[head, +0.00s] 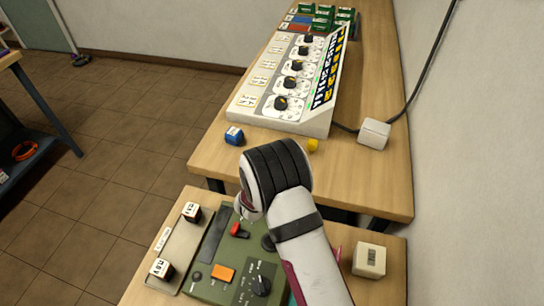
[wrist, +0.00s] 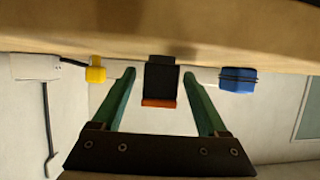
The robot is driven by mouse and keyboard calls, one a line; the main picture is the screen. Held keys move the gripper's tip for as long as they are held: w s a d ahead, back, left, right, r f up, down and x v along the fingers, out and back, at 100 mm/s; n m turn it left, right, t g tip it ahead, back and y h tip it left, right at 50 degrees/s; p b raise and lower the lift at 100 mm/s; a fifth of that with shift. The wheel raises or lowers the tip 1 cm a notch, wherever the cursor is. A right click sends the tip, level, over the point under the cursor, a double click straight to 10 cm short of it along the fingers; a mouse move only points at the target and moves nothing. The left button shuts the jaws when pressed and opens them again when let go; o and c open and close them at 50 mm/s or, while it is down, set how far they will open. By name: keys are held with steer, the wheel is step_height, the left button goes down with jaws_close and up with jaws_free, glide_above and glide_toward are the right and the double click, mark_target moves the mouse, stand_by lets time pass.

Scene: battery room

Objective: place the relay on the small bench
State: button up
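My gripper (wrist: 160,74) is open in the wrist view, its two green fingers apart. A black block with an orange end (wrist: 162,82) shows between the fingertips, with a gap on each side. It appears to stand on the wooden bench; I cannot tell for sure that it is the relay. The wrist picture seems upside down. In the head view my white arm hides the block and the fingers, over the near edge of the long bench (head: 355,180). A smaller bench (head: 385,285) stands in front, bearing a green device (head: 215,288).
A blue block (head: 234,135) and a yellow piece (head: 313,145) lie either side of my arm on the long bench. A white box with a cable (head: 374,133) is at right, a switch console (head: 250,118) behind. A tray (head: 175,243) and beige box (head: 369,260) occupy the front bench.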

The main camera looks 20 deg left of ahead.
steer(key=shift+s, duration=0.1)
steer(key=a+v, duration=0.1)
steer(key=v, duration=1.5)
steer(key=s+d+r+m+g, duration=0.1)
steer(key=s+d+r+g, duration=0.1)
steer(key=s+d+g, duration=0.1)
steer(key=s+d+r+m+g+y, duration=0.1)
steer(key=s+d+r+g, duration=0.2)
steer(key=d, duration=0.4)
steer(key=s+d+r+m+g+y, duration=0.1)
steer(key=s+d+r+m+g, duration=0.1)
steer(key=s+d+g, duration=0.2)
steer(key=shift+s+d+r, duration=0.35)
steer(key=shift+s+d, duration=0.55)
steer(key=shift+s, duration=0.25)
steer(key=shift+o, duration=0.5)
steer(key=s+d+m+g, duration=0.1)
steer(key=s+d, duration=0.2)
steer(key=s, duration=0.2)
steer(key=s+d+r+m+g+h, duration=0.1)
steer(key=s+d+g, duration=0.1)
steer(key=s, duration=0.4)
steer(key=shift+d+r+g, duration=0.3)
steer(key=shift+d+r, duration=0.05)
steer(key=shift+d, duration=0.4)
